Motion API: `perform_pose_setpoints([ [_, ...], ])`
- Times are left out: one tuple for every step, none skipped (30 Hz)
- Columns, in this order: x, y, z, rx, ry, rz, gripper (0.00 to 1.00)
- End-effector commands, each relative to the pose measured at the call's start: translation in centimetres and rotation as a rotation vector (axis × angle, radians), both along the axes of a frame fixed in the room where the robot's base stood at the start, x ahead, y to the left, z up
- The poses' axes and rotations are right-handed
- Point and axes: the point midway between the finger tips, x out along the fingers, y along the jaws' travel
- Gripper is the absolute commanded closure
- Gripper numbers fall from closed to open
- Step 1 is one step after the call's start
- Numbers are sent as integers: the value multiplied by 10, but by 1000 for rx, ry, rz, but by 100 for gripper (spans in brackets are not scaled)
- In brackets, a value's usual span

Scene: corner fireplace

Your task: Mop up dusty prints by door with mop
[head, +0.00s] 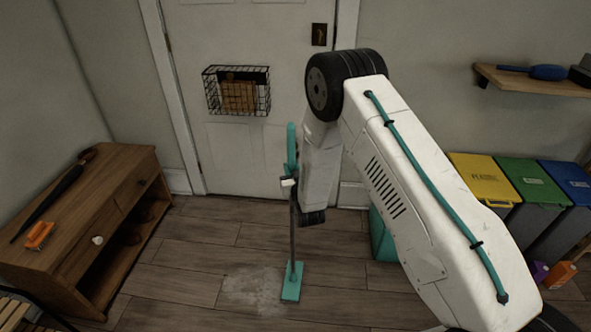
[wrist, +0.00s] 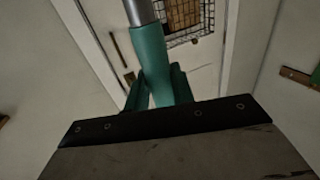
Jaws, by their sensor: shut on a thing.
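The mop stands nearly upright with its teal handle (head: 291,140), grey pole (head: 292,225) and flat teal head (head: 291,284). My gripper (head: 289,183) is shut on the mop's handle. The teal handle also shows in the wrist view (wrist: 150,62), between the fingers of my gripper (wrist: 155,92). The dusty prints (head: 250,289) are a pale patch on the wood floor, in front of the white door (head: 255,150). The mop head is at the patch's right edge and appears to be on the floor. The mop head is out of the wrist view.
A wooden cabinet (head: 130,205) with an umbrella and an orange item on top stands at the left. Yellow (head: 480,178), green (head: 530,185) and blue (head: 568,182) lidded bins stand at the right. A teal bucket-like thing (head: 382,236) is partly hidden behind my arm. A wire basket (head: 238,92) hangs on the door.

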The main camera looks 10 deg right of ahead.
Motion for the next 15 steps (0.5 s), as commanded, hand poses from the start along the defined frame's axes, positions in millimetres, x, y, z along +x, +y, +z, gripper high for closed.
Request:
perform_pose_setpoints([
  [1,4,1,0,-2,2,100],
  [2,6,1,1,-2,1,100],
  [3,9,0,1,-3,1,100],
  [4,12,0,1,-3,1,100],
  [5,14,0,1,-3,2,100],
  [5,17,0,1,-3,2,100],
  [6,19,0,1,-3,2,100],
  [7,21,0,0,-3,2,100],
  [8,24,0,1,-3,2,100],
  [9,26,-1,1,-3,1,100],
  [9,29,-1,1,-2,1,100],
  [10,31,-1,1,-2,1,100],
  [10,32,-1,1,-1,1,100],
  [10,33,-1,1,-1,1,100],
  [11,34,-2,1,0,1,100],
])
